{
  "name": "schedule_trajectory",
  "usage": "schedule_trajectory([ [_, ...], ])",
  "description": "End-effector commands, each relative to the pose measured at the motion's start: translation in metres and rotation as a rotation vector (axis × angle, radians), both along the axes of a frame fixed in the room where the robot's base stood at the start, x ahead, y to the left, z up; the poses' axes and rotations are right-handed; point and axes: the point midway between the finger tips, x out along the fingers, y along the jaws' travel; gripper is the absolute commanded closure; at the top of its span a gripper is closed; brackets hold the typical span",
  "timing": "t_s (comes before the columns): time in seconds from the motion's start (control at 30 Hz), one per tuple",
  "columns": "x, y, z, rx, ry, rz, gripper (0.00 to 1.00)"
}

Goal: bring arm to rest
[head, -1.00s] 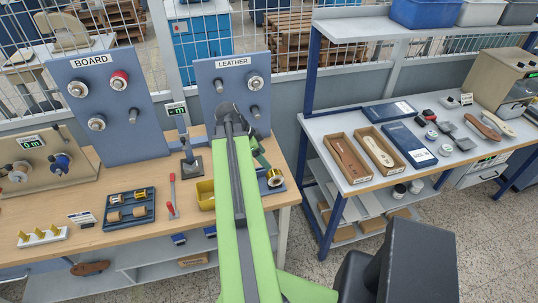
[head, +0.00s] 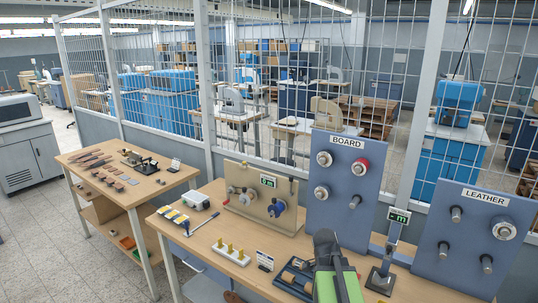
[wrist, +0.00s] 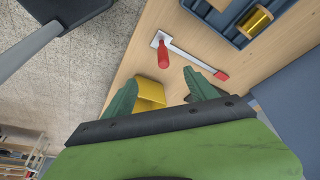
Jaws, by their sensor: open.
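My gripper (wrist: 159,76) shows in the wrist view with its two green fingers spread apart and nothing held between them. It hangs above the wooden bench (wrist: 190,30). In the head view my green and black arm rises from the bottom edge, and its fingers cannot be made out there.
A red-handled lever tool (wrist: 164,54) and a tray with a gold spool (wrist: 255,20) lie ahead. In the head view, the BOARD panel (head: 340,195) and LEATHER panel (head: 465,235) stand near my arm.

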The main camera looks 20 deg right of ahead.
Motion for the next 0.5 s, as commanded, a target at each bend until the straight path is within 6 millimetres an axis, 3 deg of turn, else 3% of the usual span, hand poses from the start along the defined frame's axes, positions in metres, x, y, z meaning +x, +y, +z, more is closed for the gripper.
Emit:
schedule_trajectory([
  [0.03,0.017,0.042,-0.016,0.031,0.014,0.127,0.34],
  [0.1,0.034,0.093,-0.027,0.077,0.038,0.312,0.34],
  [0.3,0.05,0.226,-0.053,0.217,0.124,0.901,0.34],
  [0.4,0.046,0.259,-0.054,0.284,0.159,1.194,0.34],
  [0.5,0.043,0.269,-0.053,0.326,0.181,1.419,0.34],
])
